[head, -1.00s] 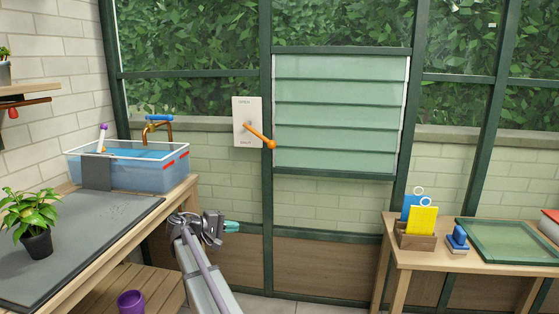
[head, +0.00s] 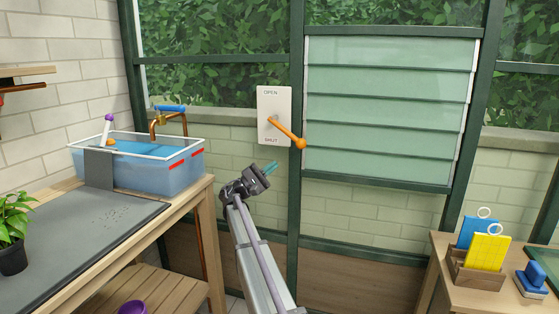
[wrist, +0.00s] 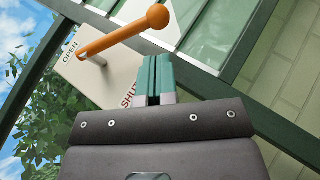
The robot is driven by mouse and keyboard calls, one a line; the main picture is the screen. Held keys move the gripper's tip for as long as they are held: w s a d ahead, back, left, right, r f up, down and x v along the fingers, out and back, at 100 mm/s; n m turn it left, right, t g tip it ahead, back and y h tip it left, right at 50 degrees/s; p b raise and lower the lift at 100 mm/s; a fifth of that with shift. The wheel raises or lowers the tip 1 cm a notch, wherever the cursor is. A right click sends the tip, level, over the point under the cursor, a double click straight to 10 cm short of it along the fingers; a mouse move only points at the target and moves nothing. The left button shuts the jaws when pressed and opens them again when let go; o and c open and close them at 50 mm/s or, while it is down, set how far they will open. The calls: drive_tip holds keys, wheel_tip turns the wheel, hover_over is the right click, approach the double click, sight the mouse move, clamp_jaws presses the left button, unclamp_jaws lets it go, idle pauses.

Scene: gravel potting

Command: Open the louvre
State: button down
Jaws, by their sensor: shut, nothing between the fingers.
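The louvre (head: 385,110) is a window of pale green slats, lying flat and closed in its frame in the head view. Left of it a white plate (head: 273,100) reads OPEN at the top and SHUT at the bottom. Its orange lever (head: 287,132) slants down to the right, with its ball end near the SHUT level. My gripper (head: 271,167), with teal fingertips, is below and left of the ball, apart from it. In the wrist view the shut fingers (wrist: 154,77) point toward the lever (wrist: 120,35), with nothing held.
A water basin (head: 140,168) with a brass tap stands on the bench at left. A potted plant (head: 12,235) is at the left edge. A table (head: 490,295) with a card holder (head: 475,268) is at right. The space around the lever is clear.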

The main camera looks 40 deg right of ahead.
drive_tip(key=p+x, duration=0.4)
drive_tip(key=x, duration=0.4)
drive_tip(key=shift+d+r, duration=0.2)
drive_tip(key=shift+s+d, duration=0.1)
drive_tip(key=shift+s, duration=0.05)
